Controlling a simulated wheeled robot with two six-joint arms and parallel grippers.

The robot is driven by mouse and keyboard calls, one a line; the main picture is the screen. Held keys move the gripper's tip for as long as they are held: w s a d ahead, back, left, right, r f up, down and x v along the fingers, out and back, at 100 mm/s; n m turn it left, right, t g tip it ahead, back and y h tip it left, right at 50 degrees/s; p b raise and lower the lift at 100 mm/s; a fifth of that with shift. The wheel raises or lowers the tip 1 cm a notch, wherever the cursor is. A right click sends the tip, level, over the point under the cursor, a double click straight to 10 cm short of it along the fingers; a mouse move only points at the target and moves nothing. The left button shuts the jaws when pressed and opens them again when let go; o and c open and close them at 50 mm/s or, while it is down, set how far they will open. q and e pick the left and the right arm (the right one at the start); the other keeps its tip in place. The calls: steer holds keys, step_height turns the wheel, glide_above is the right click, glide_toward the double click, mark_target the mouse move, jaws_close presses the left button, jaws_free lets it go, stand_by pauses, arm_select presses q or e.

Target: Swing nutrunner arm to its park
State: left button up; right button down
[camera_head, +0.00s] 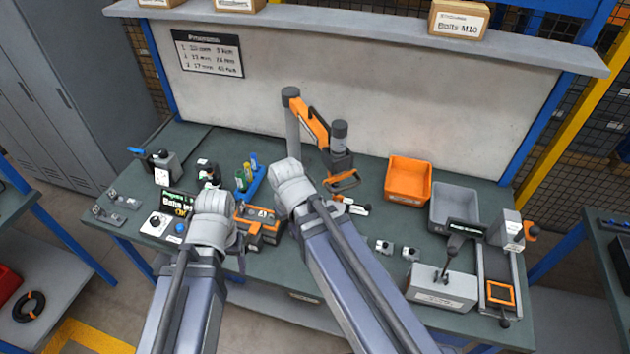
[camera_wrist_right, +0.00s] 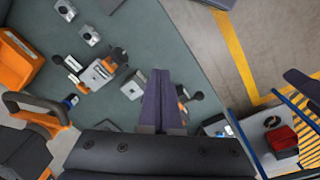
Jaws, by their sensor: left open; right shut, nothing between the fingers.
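The nutrunner arm stands at the back of the bench: a grey post, an orange link (camera_head: 312,124) and a dark tool body with an orange loop handle (camera_head: 343,181). Its handle also shows at the left edge of the right wrist view (camera_wrist_right: 38,112). My right gripper (camera_wrist_right: 163,100) is shut and empty, its fingers together above the bench, apart from the handle. In the head view my right wrist (camera_head: 291,190) hides those fingers. My left gripper (camera_head: 236,247) is open, low over the bench's front left, mostly hidden by its wrist. I cannot pick out the park.
An orange bin (camera_head: 408,180) and a grey bin (camera_head: 453,204) stand right of the nutrunner. A toggle clamp fixture (camera_wrist_right: 98,74) is near the right gripper. A black and orange box (camera_head: 258,224) sits between my wrists.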

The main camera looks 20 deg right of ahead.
steer(key=w+r+n+t+h+p, duration=0.1)
steer(key=w+r+n+h+p, duration=0.3)
steer(key=w+r+n, duration=0.5)
steer(key=r+n+h, duration=0.1)
steer(key=n+h, duration=0.1)
steer(key=n, duration=0.6)
steer(key=shift+w+d+h, duration=0.2)
steer(key=shift+h, duration=0.2)
steer(key=shift+f, duration=0.1)
